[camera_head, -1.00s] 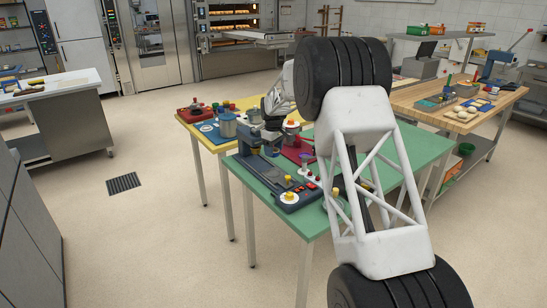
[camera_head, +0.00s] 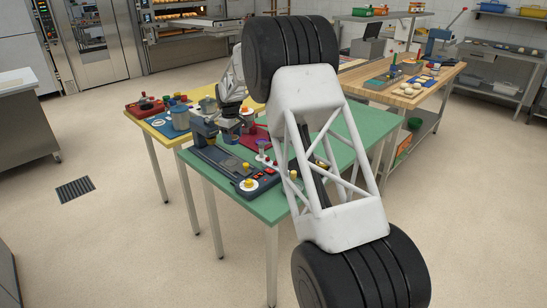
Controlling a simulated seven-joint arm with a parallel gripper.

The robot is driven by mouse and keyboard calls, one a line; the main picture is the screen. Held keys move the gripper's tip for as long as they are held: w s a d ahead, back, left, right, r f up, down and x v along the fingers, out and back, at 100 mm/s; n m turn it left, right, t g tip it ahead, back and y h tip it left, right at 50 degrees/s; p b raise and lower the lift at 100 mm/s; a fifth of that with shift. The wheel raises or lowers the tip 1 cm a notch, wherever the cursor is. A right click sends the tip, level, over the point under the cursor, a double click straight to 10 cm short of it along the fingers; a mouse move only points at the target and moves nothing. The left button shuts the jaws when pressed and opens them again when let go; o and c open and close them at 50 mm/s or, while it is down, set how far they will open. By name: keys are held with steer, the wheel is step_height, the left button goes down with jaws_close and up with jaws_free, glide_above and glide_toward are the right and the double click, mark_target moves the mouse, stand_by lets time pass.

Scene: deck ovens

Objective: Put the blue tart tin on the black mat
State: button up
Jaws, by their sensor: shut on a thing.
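My gripper (camera_head: 230,108) is small and far off, at the end of my white arm, over the back left part of the green table (camera_head: 345,150). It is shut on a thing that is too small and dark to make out. A dark machine with an upright column (camera_head: 205,130) stands just below and beside it. I cannot pick out the blue tart tin with certainty. I cannot pick out the black mat either. My own arm links and black joints hide much of the green table's middle and right.
A yellow table (camera_head: 160,128) behind left holds a grey pot (camera_head: 180,118) and a red tray (camera_head: 146,107). A red item (camera_head: 262,133) and a control box (camera_head: 257,183) are on the green table. A wooden bench (camera_head: 440,76) stands at the right. Floor at left is clear.

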steer(key=s+d+f+m, duration=0.1)
steer(key=d+m, duration=0.6)
steer(key=d, duration=1.8)
steer(key=shift+s+d+f, duration=0.2)
steer(key=shift+s+d, duration=0.15)
steer(key=shift+f, duration=3.15)
steer(key=shift+f, duration=1.85)
steer(key=shift+f, duration=0.1)
steer(key=o, duration=0.9)
